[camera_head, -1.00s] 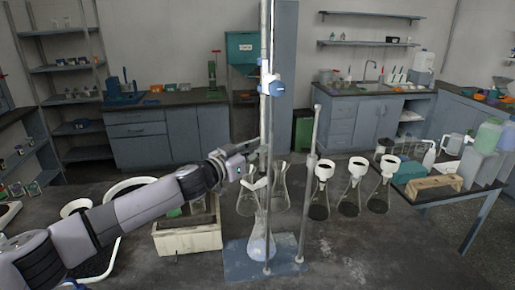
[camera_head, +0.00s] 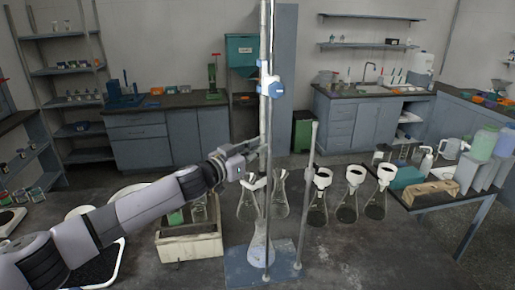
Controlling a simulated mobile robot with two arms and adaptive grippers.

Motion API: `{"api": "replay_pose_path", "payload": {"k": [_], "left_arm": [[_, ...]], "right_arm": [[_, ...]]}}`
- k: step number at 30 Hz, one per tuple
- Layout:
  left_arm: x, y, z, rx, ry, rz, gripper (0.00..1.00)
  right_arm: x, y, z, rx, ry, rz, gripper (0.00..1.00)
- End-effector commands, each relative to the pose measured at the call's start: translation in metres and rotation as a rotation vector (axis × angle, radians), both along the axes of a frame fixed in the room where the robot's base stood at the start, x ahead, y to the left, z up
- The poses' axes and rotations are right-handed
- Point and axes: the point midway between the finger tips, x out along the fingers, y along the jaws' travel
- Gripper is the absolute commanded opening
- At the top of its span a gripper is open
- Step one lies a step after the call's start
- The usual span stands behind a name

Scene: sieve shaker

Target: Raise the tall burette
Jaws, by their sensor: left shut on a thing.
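The tall burette (camera_head: 263,40) is a thin pale upright tube near the middle of the head view, and its top runs out of the picture. It stands along a metal rod of a stand with a blue base plate (camera_head: 238,262), and a blue-and-white clamp (camera_head: 270,86) sits around it. My left gripper (camera_head: 258,158) is shut on the burette's lower part, below the clamp. The exact finger contact is small and partly hidden. A conical flask (camera_head: 261,252) stands on the base plate below the gripper. My right gripper is not in view.
A second, shorter metal rod (camera_head: 307,190) rises right of the burette. Several flasks with white-collared tops (camera_head: 322,180) stand right of it. A pale box (camera_head: 190,244) with glassware sits left of the stand. The front right of the dark table is clear.

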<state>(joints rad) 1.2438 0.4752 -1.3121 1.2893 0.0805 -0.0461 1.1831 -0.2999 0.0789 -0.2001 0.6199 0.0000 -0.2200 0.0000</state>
Motion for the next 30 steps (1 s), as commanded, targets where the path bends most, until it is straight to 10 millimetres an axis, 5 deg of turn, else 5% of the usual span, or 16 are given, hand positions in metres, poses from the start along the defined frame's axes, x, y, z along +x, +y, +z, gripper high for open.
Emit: {"api": "replay_pose_path", "payload": {"k": [18,27,28,30], "left_arm": [[0.001,0.001,0.033,-0.003,-0.006,0.002,0.00],[0.001,0.001,0.034,-0.004,-0.006,0.002,0.00],[0.001,0.001,0.034,-0.004,-0.006,0.002,0.12],[0.001,0.001,0.034,-0.004,-0.006,0.002,0.17]], "right_arm": [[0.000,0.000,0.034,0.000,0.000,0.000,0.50],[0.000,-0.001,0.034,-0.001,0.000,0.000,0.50],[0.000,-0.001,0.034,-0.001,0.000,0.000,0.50],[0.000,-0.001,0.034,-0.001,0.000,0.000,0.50]]}}
